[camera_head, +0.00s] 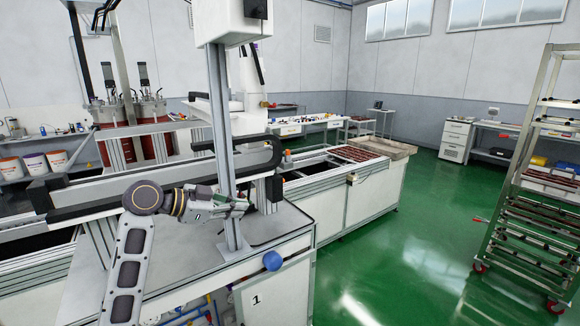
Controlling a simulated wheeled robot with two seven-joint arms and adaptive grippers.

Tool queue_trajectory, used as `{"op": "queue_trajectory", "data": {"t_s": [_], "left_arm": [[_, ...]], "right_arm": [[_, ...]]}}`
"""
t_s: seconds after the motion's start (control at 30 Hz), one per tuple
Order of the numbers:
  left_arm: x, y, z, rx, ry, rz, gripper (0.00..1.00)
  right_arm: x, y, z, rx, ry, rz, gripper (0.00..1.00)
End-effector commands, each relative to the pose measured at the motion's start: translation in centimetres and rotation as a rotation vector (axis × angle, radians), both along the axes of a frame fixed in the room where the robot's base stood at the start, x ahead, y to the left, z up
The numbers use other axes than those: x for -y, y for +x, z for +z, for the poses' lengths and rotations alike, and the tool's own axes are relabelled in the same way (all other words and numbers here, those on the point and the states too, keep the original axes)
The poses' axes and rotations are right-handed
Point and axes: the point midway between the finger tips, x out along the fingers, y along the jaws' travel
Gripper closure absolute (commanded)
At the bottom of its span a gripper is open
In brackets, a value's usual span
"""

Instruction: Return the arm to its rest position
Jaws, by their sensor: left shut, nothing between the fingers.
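My left arm comes up from the lower left, bends at a dark round joint and reaches to the right over the white machine table (185,258). My left gripper (243,205) is at its end, in front of the grey upright post (221,120). It is shut and holds nothing. I cannot tell whether it touches the post. My right gripper is not in view.
A blue knob (272,261) sits at the table's front edge. A conveyor (345,190) with dark trays runs to the back right. A wheeled rack (530,170) stands at the right. The green floor (420,250) between them is clear.

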Motion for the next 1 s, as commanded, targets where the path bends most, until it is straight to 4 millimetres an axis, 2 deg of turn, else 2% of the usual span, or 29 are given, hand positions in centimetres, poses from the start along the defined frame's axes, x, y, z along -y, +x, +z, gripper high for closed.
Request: {"op": "queue_trajectory", "data": {"t_s": [0.1, 0.4, 0.7, 1.0], "left_arm": [[0.0, -0.7, -3.5, -0.068, 0.017, 0.046, 1.00], [-0.5, -3.0, -11.1, -0.225, 0.059, 0.172, 1.00], [-1.3, -6.4, -17.9, -0.369, 0.098, 0.304, 1.00], [-2.2, -10.6, -23.7, -0.496, 0.138, 0.440, 1.00]], "right_arm": [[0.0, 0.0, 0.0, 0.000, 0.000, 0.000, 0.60], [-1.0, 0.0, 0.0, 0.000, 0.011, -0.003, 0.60], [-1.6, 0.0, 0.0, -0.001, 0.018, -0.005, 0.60], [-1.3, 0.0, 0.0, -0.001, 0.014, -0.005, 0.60]]}}
